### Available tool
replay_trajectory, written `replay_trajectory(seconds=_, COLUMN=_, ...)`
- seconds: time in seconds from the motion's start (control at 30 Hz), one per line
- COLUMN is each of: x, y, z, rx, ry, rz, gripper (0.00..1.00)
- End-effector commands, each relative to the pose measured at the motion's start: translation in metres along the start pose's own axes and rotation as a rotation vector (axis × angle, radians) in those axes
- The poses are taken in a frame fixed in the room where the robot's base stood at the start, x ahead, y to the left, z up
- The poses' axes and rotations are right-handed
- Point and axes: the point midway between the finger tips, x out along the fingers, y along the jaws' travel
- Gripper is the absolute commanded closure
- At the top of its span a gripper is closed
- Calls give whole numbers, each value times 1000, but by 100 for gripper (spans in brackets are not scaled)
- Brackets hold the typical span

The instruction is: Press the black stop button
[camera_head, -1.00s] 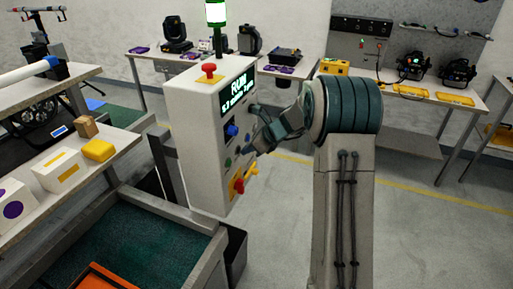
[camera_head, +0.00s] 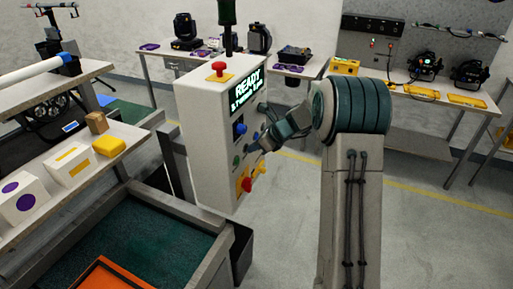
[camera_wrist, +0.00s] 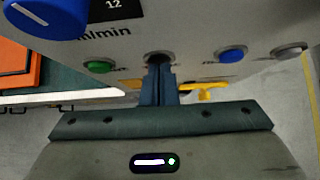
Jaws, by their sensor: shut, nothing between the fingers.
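The control box (camera_head: 203,140) stands in the middle of the head view, and its screen (camera_head: 246,88) reads READY. In the wrist view the black stop button (camera_wrist: 158,56) sits in a row between a green button (camera_wrist: 99,66) and a blue button (camera_wrist: 231,54). My gripper (camera_wrist: 158,72) is shut and empty, with its fingertips right at the black button and covering its lower part. I cannot tell whether they touch it. In the head view my gripper (camera_head: 252,147) is at the box's front face, and the black button is not clearly visible there.
A red mushroom button (camera_head: 217,70) is on the box's top. A blue knob (camera_head: 239,129) and a red-and-yellow switch (camera_head: 245,184) are on its face. A dark signal tower (camera_head: 227,22) rises behind. A conveyor bed (camera_head: 130,235) lies left. Floor at right is clear.

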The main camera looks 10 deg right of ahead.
Motion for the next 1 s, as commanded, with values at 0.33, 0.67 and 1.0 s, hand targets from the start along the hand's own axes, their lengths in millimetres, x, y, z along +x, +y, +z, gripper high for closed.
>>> replay_trajectory(seconds=0.33, x=-63, y=-5, z=-23, rx=-4, ry=1, rz=-5, gripper=100)
replay_trajectory(seconds=0.67, x=-119, y=-6, z=-26, rx=4, ry=3, rz=-6, gripper=100)
replay_trajectory(seconds=1.0, x=-124, y=-4, z=-24, rx=1, ry=5, rz=0, gripper=100)
